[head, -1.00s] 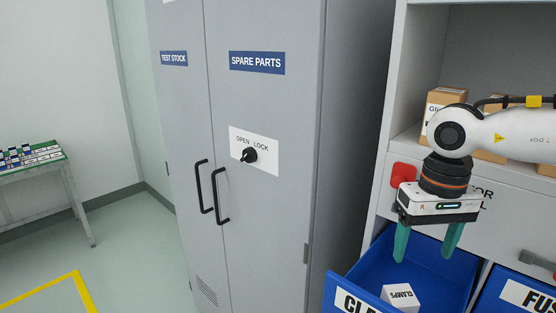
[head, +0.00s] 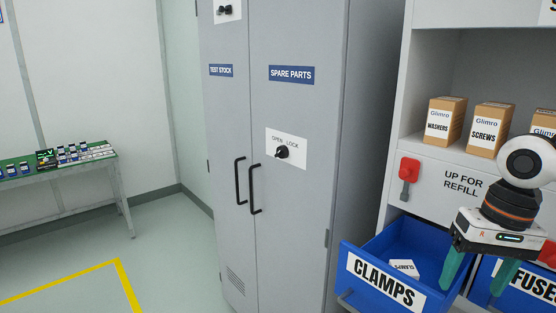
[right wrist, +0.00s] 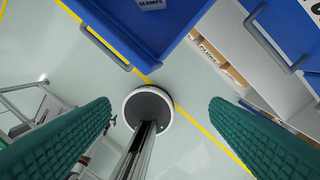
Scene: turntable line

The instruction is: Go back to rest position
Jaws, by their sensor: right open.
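My right gripper (head: 480,278) is open and empty, fingers pointing down, in front of the join between the blue CLAMPS drawer (head: 372,245) and the blue FUSES drawer (head: 530,283). The CLAMPS drawer is pulled out, and a small white CLAMPS box (head: 404,267) lies in it, apart from the fingers. In the right wrist view, the two green fingers stand wide apart with nothing between them (right wrist: 160,105), and the CLAMPS drawer (right wrist: 150,38) shows at the top. My left gripper is in neither view.
A shelf above the drawers holds WASHERS (head: 444,122) and SCREWS (head: 490,130) boxes. A grey SPARE PARTS cabinet (head: 290,210) stands left of the drawers. A green-topped table (head: 30,176) is far left, with open floor before it.

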